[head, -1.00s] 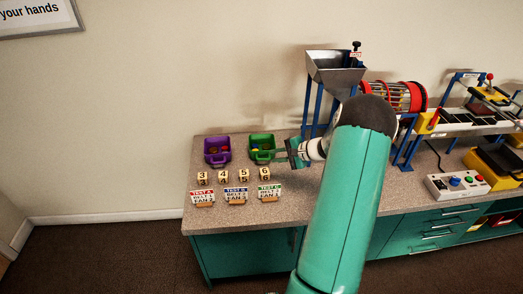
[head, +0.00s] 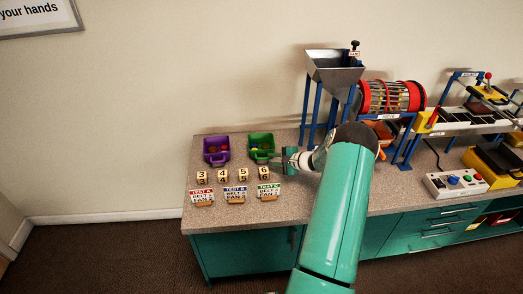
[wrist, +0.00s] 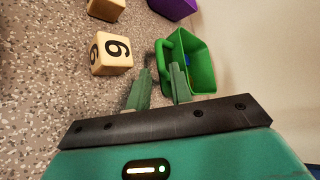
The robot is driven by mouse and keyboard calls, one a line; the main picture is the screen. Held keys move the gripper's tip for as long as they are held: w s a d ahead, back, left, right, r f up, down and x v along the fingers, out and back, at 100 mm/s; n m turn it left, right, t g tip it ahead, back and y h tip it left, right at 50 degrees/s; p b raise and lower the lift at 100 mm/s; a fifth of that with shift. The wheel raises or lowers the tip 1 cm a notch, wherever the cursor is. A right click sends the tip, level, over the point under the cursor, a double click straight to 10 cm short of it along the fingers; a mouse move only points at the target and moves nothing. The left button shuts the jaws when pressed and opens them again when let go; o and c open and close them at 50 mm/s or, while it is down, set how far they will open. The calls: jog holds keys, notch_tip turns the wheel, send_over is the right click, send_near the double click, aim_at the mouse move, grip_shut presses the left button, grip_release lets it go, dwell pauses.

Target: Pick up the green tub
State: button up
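The green tub (head: 261,142) stands upright on the counter, right of the purple tub, with small coloured pieces in it. In the wrist view the green tub (wrist: 203,66) is just ahead of the fingers, with its handle on the near left side. My gripper (head: 281,159) is at the tub's near right in the head view. In the wrist view my gripper (wrist: 162,70) is open, with a gap between its fingers. The handle's near end lies around this gap; I cannot tell whether a finger touches it.
The purple tub (head: 216,149) is to the left. Several numbered cubes (head: 243,174) and label cards (head: 235,194) stand in front. A cube marked 6 (wrist: 111,53) is close to the left finger. A hopper machine (head: 335,75) stands behind, right of the tub.

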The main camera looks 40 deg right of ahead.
aim_at(266, 158)
jog(key=x, duration=0.4)
jog(key=shift+w+a, duration=0.15)
jog(key=shift+w, duration=0.1)
grip_shut()
jog(key=shift+r, duration=0.15)
